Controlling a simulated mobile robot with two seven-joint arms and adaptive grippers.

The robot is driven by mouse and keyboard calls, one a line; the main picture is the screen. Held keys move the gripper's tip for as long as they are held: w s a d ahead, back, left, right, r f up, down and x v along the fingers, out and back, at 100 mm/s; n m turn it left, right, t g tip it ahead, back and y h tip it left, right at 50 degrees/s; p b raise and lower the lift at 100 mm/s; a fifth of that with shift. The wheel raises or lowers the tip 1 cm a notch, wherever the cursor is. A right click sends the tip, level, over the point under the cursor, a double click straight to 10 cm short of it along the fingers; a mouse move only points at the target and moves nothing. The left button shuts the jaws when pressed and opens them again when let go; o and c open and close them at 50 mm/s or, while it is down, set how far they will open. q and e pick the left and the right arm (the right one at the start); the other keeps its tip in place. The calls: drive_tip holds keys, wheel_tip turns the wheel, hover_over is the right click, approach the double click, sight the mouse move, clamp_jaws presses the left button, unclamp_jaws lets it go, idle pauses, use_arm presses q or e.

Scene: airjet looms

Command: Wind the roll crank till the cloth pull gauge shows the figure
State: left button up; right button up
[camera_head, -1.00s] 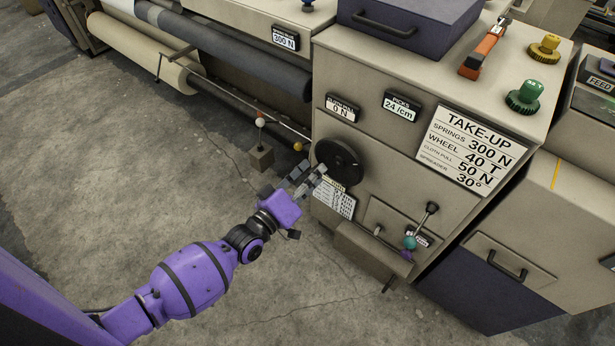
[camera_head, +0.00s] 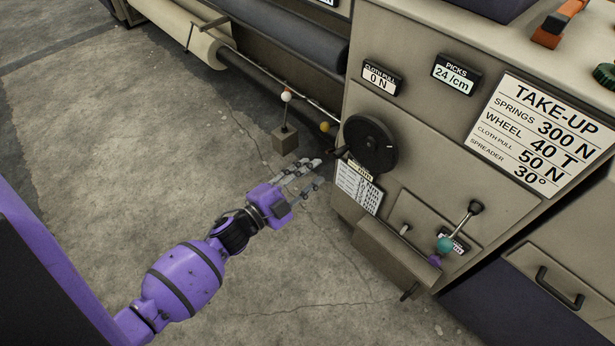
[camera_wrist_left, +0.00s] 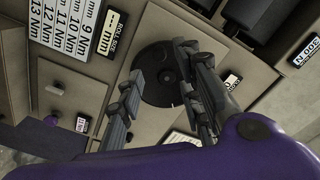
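The cloth pull gauge (camera_head: 380,78) on the loom's beige cabinet reads 0 N. Below it is a black round disc (camera_head: 370,144) on the cabinet front, which looks like the roll crank; a small dark part juts from its left edge. My left gripper (camera_head: 318,172) is open and empty, just left of and below the disc in the head view. In the left wrist view the disc (camera_wrist_left: 158,78) shows between the two spread fingers (camera_wrist_left: 160,62); I cannot tell the exact gap. The take-up plate (camera_head: 540,130) gives cloth pull 50 N. My right gripper is out of view.
A lever with a teal knob (camera_head: 445,245) sits below right of the disc. A printed card (camera_head: 357,188) hangs under the disc. A small block (camera_head: 285,139) with a white-tipped rod stands at the left. Open concrete floor (camera_head: 130,150) lies left of the cabinet.

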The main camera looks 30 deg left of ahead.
sight(335, 156)
use_arm(q)
drive_tip(key=b+x, duration=0.2)
drive_tip(key=x, duration=0.7)
drive_tip(key=shift+f+b, duration=0.1)
drive_tip(key=shift+b, duration=0.2)
drive_tip(key=c, duration=0.8)
clamp_jaws()
